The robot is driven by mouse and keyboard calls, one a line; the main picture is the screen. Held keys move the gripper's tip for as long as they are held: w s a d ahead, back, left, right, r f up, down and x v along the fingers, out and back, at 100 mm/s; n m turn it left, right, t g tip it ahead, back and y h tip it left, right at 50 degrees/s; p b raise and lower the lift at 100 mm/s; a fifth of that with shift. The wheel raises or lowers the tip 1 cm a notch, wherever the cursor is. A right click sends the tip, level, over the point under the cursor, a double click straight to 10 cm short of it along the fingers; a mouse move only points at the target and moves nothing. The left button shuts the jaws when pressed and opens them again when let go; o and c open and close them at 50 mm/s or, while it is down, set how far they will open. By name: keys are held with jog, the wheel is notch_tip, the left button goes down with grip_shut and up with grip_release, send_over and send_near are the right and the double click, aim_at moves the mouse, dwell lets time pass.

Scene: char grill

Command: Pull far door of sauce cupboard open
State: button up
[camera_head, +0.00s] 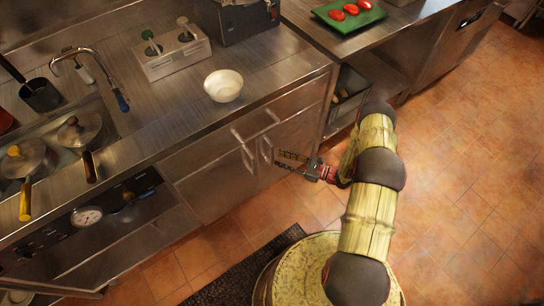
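The sauce cupboard is a steel cabinet under the counter, with two doors side by side. Its far door (298,117) is on the right and looks shut, with a vertical bar handle (265,151) at its left edge. The near door (212,184) is on the left and also looks shut, with its own handle (248,158). My gripper (279,159) is in front of the far door, pointing left, with its fingertips just right of the far handle. The two fingers are apart with a gap between them, and nothing shows in it. I cannot tell whether they touch the door.
On the counter stand a white bowl (223,85) and a steel holder (172,57) with two sauce pumps. An open shelf (349,94) is right of the cupboard. A dark mat (240,274) lies on the tiled floor, which is clear at right.

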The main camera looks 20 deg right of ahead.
aim_at(272, 156)
jog(key=shift+b+x, duration=0.45)
jog(key=shift+x, duration=2.05)
jog(key=c, duration=0.4)
jog(key=c, duration=0.3)
grip_shut()
